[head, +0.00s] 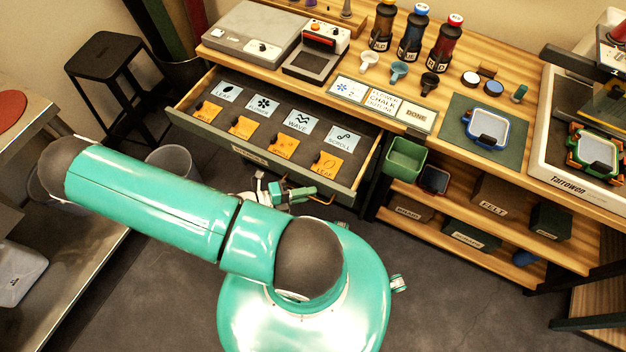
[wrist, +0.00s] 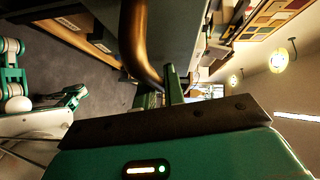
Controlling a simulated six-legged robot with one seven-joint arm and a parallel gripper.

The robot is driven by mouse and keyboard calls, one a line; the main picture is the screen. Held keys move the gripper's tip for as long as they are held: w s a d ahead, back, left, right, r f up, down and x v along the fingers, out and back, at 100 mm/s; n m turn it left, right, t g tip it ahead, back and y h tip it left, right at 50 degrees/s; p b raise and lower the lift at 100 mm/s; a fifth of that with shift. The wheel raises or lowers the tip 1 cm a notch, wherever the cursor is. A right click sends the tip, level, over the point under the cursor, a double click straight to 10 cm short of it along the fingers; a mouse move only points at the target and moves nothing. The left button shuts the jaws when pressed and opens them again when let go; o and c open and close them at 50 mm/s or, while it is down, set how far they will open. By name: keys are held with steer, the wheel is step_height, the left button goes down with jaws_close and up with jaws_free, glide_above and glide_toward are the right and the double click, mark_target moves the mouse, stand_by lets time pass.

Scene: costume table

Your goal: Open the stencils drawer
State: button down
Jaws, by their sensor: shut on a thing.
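The stencils drawer (head: 268,172) is pulled out from under the wooden table. Inside, white cards such as LEAF, WAVE and SCROLL lie behind several orange stencils (head: 241,126). My gripper (head: 300,192) is at the drawer's front, low and right of its middle. In the wrist view, the curved bronze handle (wrist: 134,40) runs down to my gripper's fingers (wrist: 166,92), which are shut on it. The head view shows only a small part of the handle (head: 322,201) beside my gripper. The exact contact is partly hidden by the fingers.
A green bin (head: 405,160) hangs just right of the drawer, near a shelf with boxes (head: 488,195). A black stool (head: 103,60) and a steel bench (head: 60,275) stand at left. Bottles (head: 412,35) stand on the tabletop (head: 455,75). Floor shows in front of the shelves.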

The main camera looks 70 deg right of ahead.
steer(key=shift+w+a, duration=0.1)
steer(key=shift+a, duration=0.3)
steer(key=c, duration=1.8)
jaws_free()
steer(key=shift+o, duration=0.2)
steer(key=v, duration=1.3)
steer(key=shift+w+a, duration=0.25)
steer(key=shift+w, duration=0.05)
steer(key=shift+r, duration=0.15)
